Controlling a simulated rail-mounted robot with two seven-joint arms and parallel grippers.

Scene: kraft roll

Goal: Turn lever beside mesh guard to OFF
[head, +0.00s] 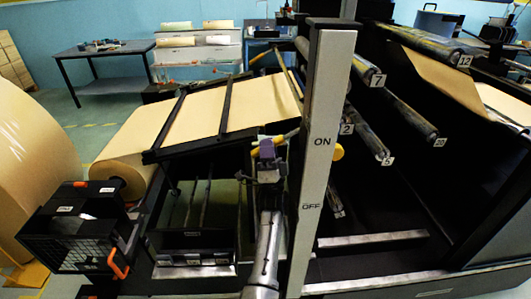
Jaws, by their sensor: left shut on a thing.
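A pale upright post (317,175) in the head view carries the word ON at mid height and OFF below it. A yellow lever handle (291,135) lies left of the post, about level with ON. My left gripper (266,148) is shut on this handle and hides part of it. A yellow round end (338,152) shows at the post's right side; I cannot tell whether it belongs to the lever. A black box with a mesh front (65,252) stands at the lower left. My right gripper is not in view.
A large kraft roll (32,150) stands at the left. A brown web (205,118) runs over a black frame behind my left gripper. Numbered rollers (408,118) lie right of the post. An orange handle (118,263) sticks out near the mesh box.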

